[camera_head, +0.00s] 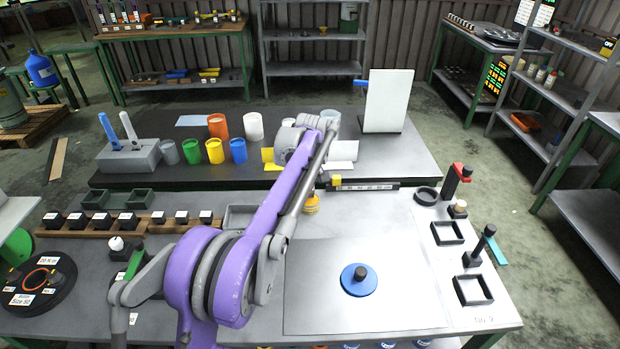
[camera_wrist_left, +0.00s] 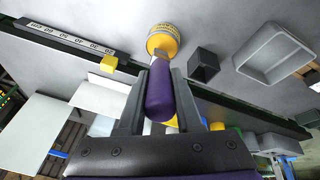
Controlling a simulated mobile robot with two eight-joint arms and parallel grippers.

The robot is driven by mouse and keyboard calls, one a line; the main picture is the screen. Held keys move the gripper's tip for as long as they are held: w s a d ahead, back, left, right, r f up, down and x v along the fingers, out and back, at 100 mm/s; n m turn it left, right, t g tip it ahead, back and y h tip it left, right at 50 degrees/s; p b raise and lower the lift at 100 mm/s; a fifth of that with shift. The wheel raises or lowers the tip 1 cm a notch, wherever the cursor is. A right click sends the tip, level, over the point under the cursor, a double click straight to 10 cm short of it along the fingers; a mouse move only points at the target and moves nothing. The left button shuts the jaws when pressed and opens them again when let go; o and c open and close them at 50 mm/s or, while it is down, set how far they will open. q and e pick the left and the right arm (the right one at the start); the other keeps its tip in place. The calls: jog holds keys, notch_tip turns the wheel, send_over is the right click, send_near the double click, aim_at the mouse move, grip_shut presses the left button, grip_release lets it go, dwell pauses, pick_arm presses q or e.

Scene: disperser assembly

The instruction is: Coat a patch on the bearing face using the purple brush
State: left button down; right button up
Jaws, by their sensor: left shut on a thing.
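The purple brush (camera_wrist_left: 159,92) is clamped by its handle between the two fingers of my left gripper (camera_wrist_left: 159,95) in the left wrist view. Its far end points at a yellow, labelled round container (camera_wrist_left: 162,38), and I cannot tell whether its tip is inside or only in front of it. In the head view the yellow container (camera_head: 311,204) stands on the front table beside my purple arm, which hides the gripper and brush. A blue disc with a dark knob (camera_head: 360,280) lies on a pale sheet; I cannot tell whether it has the bearing face. My right gripper is not in view.
A narrow labelled strip (camera_head: 368,185) with a yellow block (camera_head: 336,181) lies behind the sheet (camera_head: 300,300). A grey tray (camera_head: 240,217) is left of the container. Coloured cups (camera_head: 213,150) and a white panel (camera_head: 388,100) stand behind. Black frames (camera_head: 472,289) and posts stand right.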

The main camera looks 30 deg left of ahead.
pick_arm(q)
jog(key=shift+f, duration=0.55)
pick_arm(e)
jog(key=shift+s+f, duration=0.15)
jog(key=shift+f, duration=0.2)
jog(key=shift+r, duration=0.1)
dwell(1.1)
pick_arm(q)
jog(key=shift+r, duration=0.1)
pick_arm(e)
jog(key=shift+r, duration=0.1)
pick_arm(q)
jog(key=shift+r+p, duration=1.7)
jog(key=shift+r, duration=1.75)
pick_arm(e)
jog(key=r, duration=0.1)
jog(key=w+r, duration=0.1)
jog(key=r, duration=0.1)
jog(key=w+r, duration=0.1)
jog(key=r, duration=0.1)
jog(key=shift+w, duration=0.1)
pick_arm(q)
jog(key=shift+f, duration=0.1)
